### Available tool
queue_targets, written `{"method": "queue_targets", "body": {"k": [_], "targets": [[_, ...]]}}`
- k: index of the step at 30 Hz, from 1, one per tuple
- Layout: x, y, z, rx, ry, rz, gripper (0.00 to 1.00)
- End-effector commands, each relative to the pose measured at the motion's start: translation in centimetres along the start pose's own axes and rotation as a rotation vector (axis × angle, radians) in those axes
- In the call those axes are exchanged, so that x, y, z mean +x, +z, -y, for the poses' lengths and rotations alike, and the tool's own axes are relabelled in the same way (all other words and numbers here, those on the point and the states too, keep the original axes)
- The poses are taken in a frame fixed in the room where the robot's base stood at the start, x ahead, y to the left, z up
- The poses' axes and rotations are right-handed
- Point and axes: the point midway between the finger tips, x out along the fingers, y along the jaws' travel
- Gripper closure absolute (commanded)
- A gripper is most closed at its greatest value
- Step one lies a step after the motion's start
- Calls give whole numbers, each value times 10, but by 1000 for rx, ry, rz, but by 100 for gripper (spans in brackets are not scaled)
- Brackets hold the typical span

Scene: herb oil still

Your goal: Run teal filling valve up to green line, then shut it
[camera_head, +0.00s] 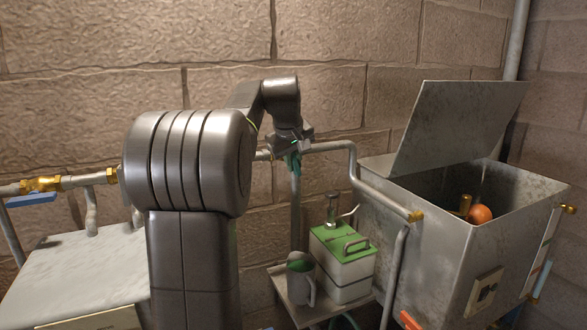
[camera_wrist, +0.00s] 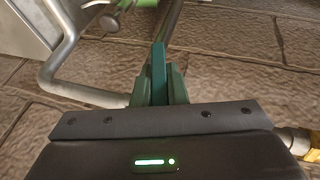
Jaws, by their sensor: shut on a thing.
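My gripper (camera_head: 291,148) is at the pipe run behind my arm, shut on the teal valve handle (camera_wrist: 158,72). In the wrist view the handle stands between the two fingers, roughly in line with the grey pipe beyond it. In the head view only a little teal shows below the gripper, and the valve body is hidden. The open metal tank (camera_head: 450,235) stands at the right, with an orange ball (camera_head: 480,214) inside and a thin pale streak above it. A tube with a pale blue stretch (camera_head: 541,280) is on its right side. I cannot make out a green line.
A blue-handled brass valve (camera_head: 42,185) is at the far left. A green-topped container (camera_head: 342,257) and a grey jug (camera_head: 300,278) stand on a small shelf below the pipes. The raised tank lid (camera_head: 455,125) leans back. An orange handle (camera_head: 410,321) is low in front.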

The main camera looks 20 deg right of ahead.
Motion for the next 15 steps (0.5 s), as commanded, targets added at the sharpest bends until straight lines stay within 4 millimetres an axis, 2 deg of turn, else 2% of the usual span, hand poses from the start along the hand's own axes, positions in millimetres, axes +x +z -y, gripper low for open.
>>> {"method": "queue_targets", "body": {"k": [15], "targets": [[7,2,4,-191,456,-5,100]]}}
